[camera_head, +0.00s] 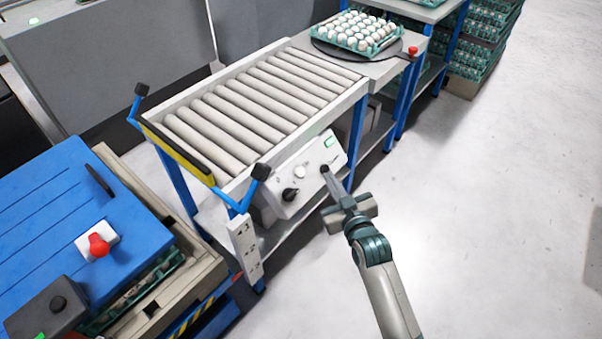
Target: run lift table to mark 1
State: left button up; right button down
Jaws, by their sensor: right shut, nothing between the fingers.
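A white control panel (305,179) hangs on the front of the roller table. It carries a lit green display, a pale round button (300,172) and a black knob (290,194). My right gripper (327,174) is shut and empty, its tips at the panel's lower right edge; I cannot tell whether they touch it. A pale mark plate (244,248) with numbers stands on the table's near leg. At lower left is a blue-topped unit (60,210) with a red button (98,245), green trays and yellow-black stripes below. My left gripper is out of view.
The roller table (255,105) has bare rollers, a yellow-black end bar (178,152) and two blue posts with black caps. Beyond it, a green tray of white eggs (342,42) sits on a dark round plate. Tray stacks (480,45) stand behind. The floor at right is clear.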

aim_at(299, 172)
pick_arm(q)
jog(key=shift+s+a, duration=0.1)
pick_arm(e)
jog(key=r, duration=0.3)
jog(key=shift+w+a, duration=0.3)
jog(key=shift+w, duration=0.05)
jog(key=shift+a+f, duration=0.1)
jog(key=shift+f, duration=0.1)
